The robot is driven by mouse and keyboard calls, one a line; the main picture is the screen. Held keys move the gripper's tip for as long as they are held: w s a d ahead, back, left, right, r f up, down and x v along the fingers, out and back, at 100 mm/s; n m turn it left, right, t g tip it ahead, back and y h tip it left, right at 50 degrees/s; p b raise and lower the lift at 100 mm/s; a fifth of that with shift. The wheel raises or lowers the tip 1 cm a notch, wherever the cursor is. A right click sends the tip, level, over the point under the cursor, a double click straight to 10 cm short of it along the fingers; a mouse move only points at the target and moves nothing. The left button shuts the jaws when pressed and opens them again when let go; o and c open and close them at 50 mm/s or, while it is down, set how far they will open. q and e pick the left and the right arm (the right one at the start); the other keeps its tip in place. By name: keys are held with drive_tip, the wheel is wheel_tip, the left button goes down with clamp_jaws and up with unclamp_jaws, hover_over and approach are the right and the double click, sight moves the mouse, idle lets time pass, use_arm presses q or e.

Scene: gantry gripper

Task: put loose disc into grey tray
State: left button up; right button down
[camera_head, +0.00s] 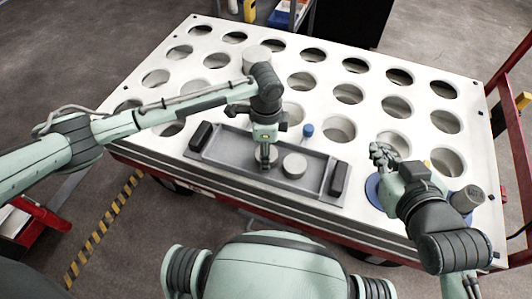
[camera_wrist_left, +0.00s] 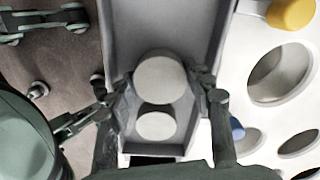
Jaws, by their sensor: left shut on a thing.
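The grey tray (camera_head: 222,160) with black end handles lies on the front of the white table. One pale disc (camera_head: 294,165) lies in it, right of my left gripper (camera_head: 265,160); it also shows in the left wrist view (camera_wrist_left: 157,126). My left gripper points down over the tray. Its fingers (camera_wrist_left: 160,92) stand on both sides of a second pale disc (camera_wrist_left: 160,75), and it is shut on that disc. Whether this disc touches the tray floor is unclear. My right gripper (camera_head: 381,153) is empty-looking above the table's right front; its finger opening is unclear.
The white table (camera_head: 145,105) has rows of round holes. A blue knob (camera_head: 308,131) stands behind the tray. A blue round piece (camera_head: 374,190) and a grey cylinder (camera_head: 467,198) are near my right arm. A yellow piece (camera_wrist_left: 291,13) shows in the left wrist view.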

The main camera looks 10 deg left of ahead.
use_arm(q)
drive_tip(key=shift+f, duration=0.15)
drive_tip(key=o, duration=1.3)
drive_tip(key=shift+f, duration=0.15)
